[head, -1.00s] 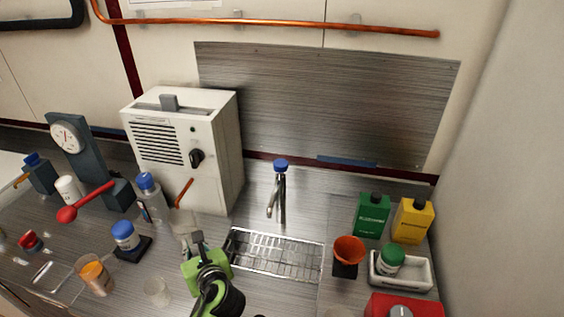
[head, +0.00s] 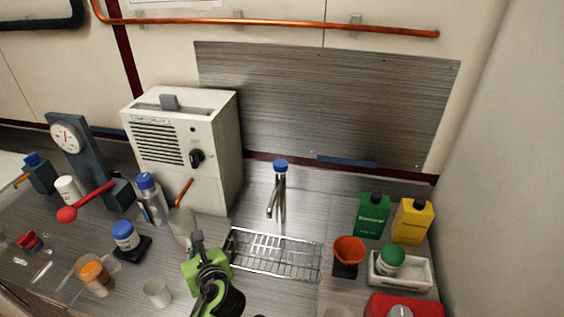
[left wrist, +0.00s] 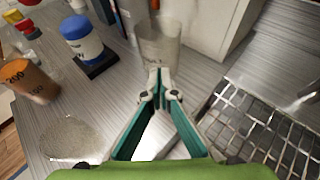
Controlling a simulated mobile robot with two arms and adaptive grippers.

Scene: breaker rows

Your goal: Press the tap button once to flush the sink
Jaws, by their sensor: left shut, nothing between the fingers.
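The tap (head: 278,195) is a thin metal spout behind the wire rack, with a blue round button (head: 281,166) on its top. My left gripper (head: 195,238) is at the rack's left side, in front of the white box and well short of the tap. In the left wrist view the left gripper (left wrist: 158,75) is shut and empty, its tips close together in front of a clear glass vessel (left wrist: 158,42). I cannot tell whether they touch it. The blue button is not in the left wrist view. My right gripper is not in view.
The wire rack (head: 275,254) lies over the sink. The white box (head: 185,150) stands behind my left gripper. Bottles and beakers crowd the left. The green bottle (head: 371,215), yellow bottle (head: 412,221) and orange funnel (head: 349,250) stand on the right.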

